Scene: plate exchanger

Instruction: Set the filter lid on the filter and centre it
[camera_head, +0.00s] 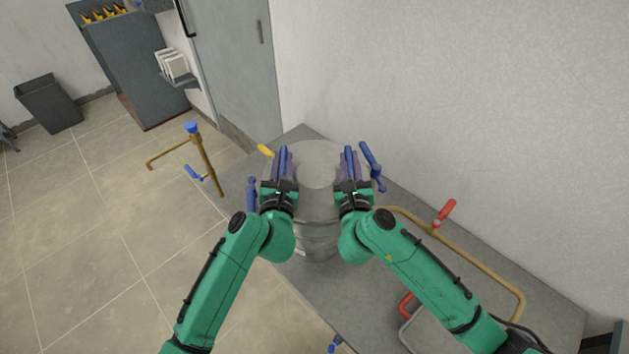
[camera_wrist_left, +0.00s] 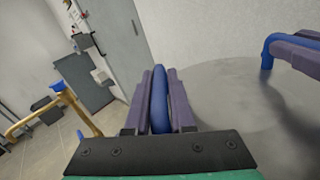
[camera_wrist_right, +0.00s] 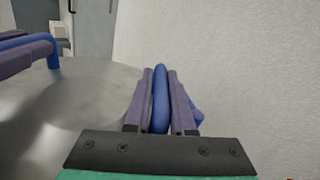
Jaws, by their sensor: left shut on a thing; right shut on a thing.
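The filter lid (camera_head: 318,165) is a round grey metal disc with a blue handle on each side. It lies level between my two grippers, over the round metal filter (camera_head: 318,240) on the bench. My left gripper (camera_head: 283,160) is shut on the left blue handle (camera_wrist_left: 159,100). My right gripper (camera_head: 350,162) is shut on the right blue handle (camera_wrist_right: 161,100). The lid's top also shows in the left wrist view (camera_wrist_left: 235,110) and the right wrist view (camera_wrist_right: 85,100). Whether the lid touches the filter's rim, and how well centred it is, I cannot tell.
The grey bench (camera_head: 375,300) carries a brass pipe with a red-handled valve (camera_head: 445,212) at the right. A blue lever (camera_head: 372,165) stands right of my right gripper. A brass pipe with blue valves (camera_head: 205,160) stands at the left. The wall is close behind.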

